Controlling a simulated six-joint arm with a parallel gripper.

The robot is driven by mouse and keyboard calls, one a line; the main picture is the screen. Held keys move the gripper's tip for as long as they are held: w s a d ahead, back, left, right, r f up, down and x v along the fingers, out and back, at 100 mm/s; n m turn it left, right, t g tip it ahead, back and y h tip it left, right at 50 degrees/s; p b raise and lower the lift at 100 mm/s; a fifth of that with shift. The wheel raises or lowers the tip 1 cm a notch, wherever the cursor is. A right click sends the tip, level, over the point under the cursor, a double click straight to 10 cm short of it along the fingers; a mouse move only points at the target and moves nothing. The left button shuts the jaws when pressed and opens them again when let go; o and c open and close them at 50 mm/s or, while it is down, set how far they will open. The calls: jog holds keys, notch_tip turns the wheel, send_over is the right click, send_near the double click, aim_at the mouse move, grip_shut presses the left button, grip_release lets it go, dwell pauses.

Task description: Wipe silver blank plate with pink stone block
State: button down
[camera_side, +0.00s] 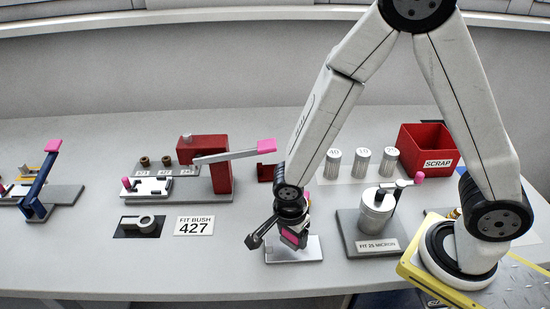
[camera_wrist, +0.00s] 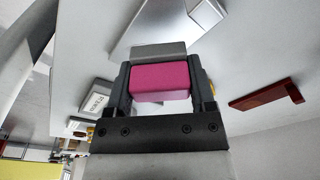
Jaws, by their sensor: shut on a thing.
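My gripper (camera_side: 291,233) is shut on the pink stone block (camera_side: 291,238). In the wrist view the block (camera_wrist: 161,83) sits between both fingers of the gripper (camera_wrist: 163,85). A grey band shows along its far edge. The silver blank plate (camera_side: 308,251) lies flat on the bench below the gripper, partly hidden by it. The block is over or on the plate; I cannot tell whether they touch. A pale surface in the wrist view, likely the plate (camera_wrist: 165,22), shows beyond the block.
Left of the plate are a FIT BUSH 427 card (camera_side: 194,226) and a dark pad with a grey lever part (camera_side: 139,225). A red press (camera_side: 217,165) stands behind. To the right are the FIT 25 MICRON fixture (camera_side: 376,244), several numbered cylinders (camera_side: 362,163) and a red SCRAP bin (camera_side: 430,147).

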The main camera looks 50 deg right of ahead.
aim_at(308, 246)
jog(key=shift+f, duration=1.6)
jog(key=shift+s+d+r, duration=0.3)
jog(key=shift+d+r, duration=0.05)
jog(key=shift+r, duration=0.05)
jog(key=shift+s+d+f, duration=0.3)
jog(key=shift+s+d, duration=0.5)
jog(key=shift+d, duration=0.05)
jog(key=shift+s+d, duration=0.25)
jog(key=shift+w+a+r, duration=0.1)
jog(key=shift+w+a, duration=1.2)
jog(key=shift+a, duration=0.05)
jog(key=shift+w, duration=0.25)
jog(key=shift+s+d, duration=0.5)
jog(key=shift+d, duration=0.1)
jog(key=shift+s+d, duration=0.8)
jog(key=shift+w+a, duration=1.4)
jog(key=shift+a, duration=0.05)
jog(key=shift+s+d+r, duration=0.1)
jog(key=shift+r, duration=3.9)
